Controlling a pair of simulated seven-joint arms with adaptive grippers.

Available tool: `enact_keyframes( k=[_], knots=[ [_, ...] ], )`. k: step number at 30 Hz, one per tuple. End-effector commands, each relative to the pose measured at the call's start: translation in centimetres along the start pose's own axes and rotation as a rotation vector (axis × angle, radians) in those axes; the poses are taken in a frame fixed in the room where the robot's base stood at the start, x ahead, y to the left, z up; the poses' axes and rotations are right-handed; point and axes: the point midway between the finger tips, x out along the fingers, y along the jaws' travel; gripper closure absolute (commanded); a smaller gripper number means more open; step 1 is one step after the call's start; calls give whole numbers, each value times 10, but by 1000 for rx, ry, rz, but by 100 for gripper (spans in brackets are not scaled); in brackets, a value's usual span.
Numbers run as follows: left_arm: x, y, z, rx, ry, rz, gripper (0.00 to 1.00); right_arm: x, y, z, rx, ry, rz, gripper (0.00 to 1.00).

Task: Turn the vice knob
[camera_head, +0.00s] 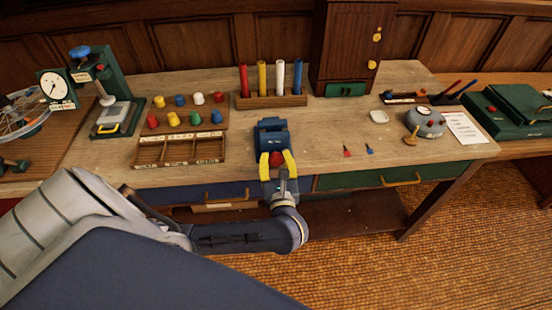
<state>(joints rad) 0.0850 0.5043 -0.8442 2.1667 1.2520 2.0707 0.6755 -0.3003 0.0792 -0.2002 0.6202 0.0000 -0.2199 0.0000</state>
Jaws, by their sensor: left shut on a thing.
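The blue vice (271,137) stands at the front edge of the wooden table, near its middle. Its red knob (276,159) faces the front and shows between the yellow fingers of my left gripper (277,160). The gripper reaches up from the front of the table and is shut on the knob, one finger at each side. The fingers partly cover the knob and the lower part of the vice. My right gripper is not in view.
A sorting tray (180,151) and coloured pegs stand left of the vice. A rack (271,102) with upright coloured tubes is behind it. Small red and blue pointed pieces lie to its right. Drawers with handles (402,180) are below the tabletop.

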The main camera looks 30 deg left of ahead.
Motion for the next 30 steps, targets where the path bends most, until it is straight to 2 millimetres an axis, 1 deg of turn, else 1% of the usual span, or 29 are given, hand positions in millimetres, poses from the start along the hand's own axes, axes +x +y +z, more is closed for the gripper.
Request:
enact_keyframes(
  k=[4, 12, 18, 22, 30],
  knots=[
    [0, 0, 2, -74, -6, 1, 95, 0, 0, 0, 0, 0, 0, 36],
    [1, 1, 3, -330, -8, 0, 95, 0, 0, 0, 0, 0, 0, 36],
    [1, 2, 3, -461, -10, -1, 95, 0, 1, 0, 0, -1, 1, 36],
    [1, 2, 4, -494, -11, -1, 95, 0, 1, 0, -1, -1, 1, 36],
    [2, 2, 4, -497, -13, -1, 95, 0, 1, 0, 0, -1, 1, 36]
  ],
)
